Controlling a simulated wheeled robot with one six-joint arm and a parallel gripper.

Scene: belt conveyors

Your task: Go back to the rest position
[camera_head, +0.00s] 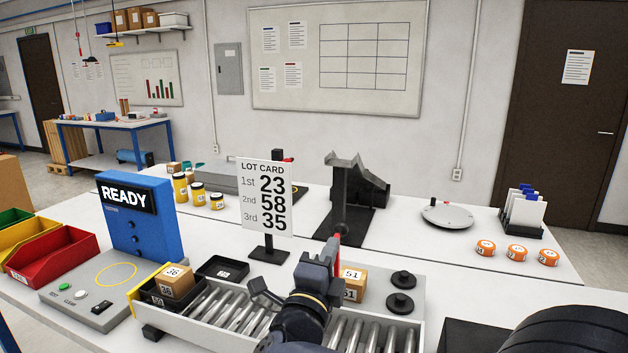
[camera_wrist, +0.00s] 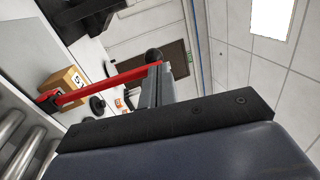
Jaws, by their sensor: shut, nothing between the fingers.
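My gripper (camera_head: 320,262) is raised over the roller conveyor (camera_head: 235,312) in the head view, in front of the box marked 51 (camera_head: 352,284), which it partly hides. Its fingers are shut with nothing between them; they also show in the wrist view (camera_wrist: 157,82). In the wrist view a red bar (camera_wrist: 105,86) runs between a cardboard box (camera_wrist: 65,88) and the fingers; I cannot tell whether it touches them.
A box marked 36 (camera_head: 174,284) sits in a black tray at the conveyor's left end. A lot card (camera_head: 265,200) reading 23, 58, 35 stands behind. A blue READY panel (camera_head: 140,225) is left. Black knobbed discs (camera_head: 402,290) lie right. Orange pucks (camera_head: 516,253) are farther right.

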